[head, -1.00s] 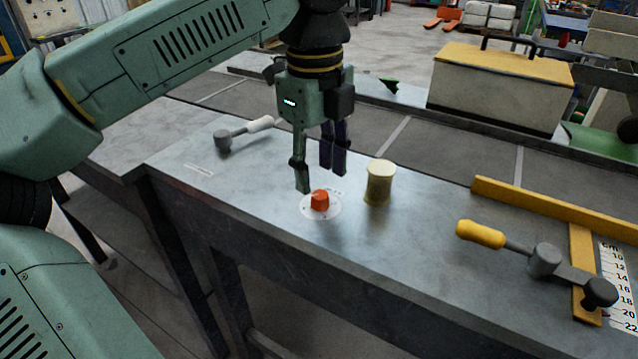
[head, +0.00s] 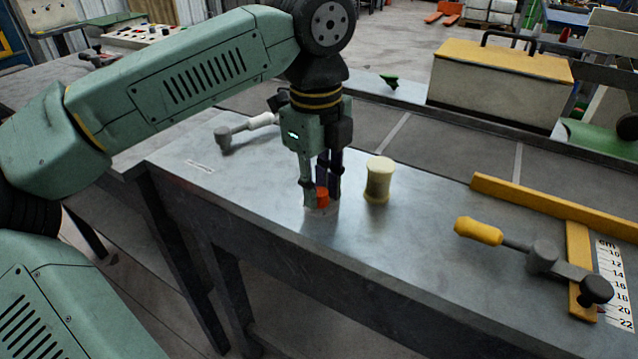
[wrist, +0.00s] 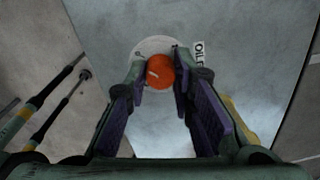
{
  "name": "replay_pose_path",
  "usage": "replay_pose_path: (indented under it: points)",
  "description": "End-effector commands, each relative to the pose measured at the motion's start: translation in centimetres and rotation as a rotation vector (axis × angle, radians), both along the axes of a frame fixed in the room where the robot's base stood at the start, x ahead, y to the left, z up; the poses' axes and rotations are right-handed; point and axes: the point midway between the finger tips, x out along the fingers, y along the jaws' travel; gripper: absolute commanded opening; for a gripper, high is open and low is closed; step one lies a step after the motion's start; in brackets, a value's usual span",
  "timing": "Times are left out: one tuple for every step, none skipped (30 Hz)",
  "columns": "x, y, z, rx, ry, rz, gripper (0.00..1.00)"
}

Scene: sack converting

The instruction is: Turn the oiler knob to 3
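The oiler knob (head: 322,198) is a small orange-red knob on the bench top. In the wrist view the knob (wrist: 160,72) shows a short pale mark on its left part. It sits on a round white dial plate (wrist: 150,46), whose numbers I cannot read. A label (wrist: 198,52) starting "OIL" lies right of the dial. My gripper (head: 322,194) points straight down, with its fingertips on both sides of the knob. In the wrist view the fingers (wrist: 161,82) appear closed against it, and they hide part of the dial.
A pale yellow spool-shaped piece (head: 379,180) stands close right of my gripper. A lever with a white grip (head: 262,121) lies behind to the left. A yellow-handled lever (head: 480,232) and a yellow frame with a scale (head: 614,285) are at right.

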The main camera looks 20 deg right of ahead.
Motion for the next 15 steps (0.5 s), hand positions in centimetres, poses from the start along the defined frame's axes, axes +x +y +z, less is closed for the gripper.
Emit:
replay_pose_path:
  points:
    - [0.00, 0.00, 0.01, 0.000, 0.000, 0.000, 0.17]
    - [0.00, 0.00, 0.01, 0.000, 0.000, 0.000, 0.15]
    - [0.00, 0.00, 0.01, 0.000, 0.000, 0.000, 0.12]
    - [0.00, 0.00, 0.01, 0.000, 0.000, 0.000, 0.10]
    - [0.00, 0.00, 0.01, 0.000, 0.000, 0.000, 0.08]
    - [0.00, 0.00, 0.02, 0.000, 0.000, 0.000, 0.05]
    - [0.00, 0.00, 0.02, 0.000, 0.000, 0.000, 0.03]
    - [0.00, 0.00, 0.02, 0.000, 0.000, 0.000, 0.01]
    - [0.00, 0.00, 0.02, 0.000, 0.000, 0.000, 0.00]
    - [0.00, 0.00, 0.02, 0.000, 0.000, 0.000, 0.00]
    - [0.01, 0.01, 0.02, 0.000, 0.000, 0.000, 0.00]
    - [0.01, 0.01, 0.02, 0.000, 0.000, 0.000, 0.00]
    - [0.01, 0.01, 0.02, 0.000, 0.000, 0.000, 0.00]
    - [0.01, 0.01, 0.02, 0.000, 0.000, -0.001, 0.00]
    - [0.01, 0.00, 0.01, 0.000, 0.000, -0.004, 0.00]
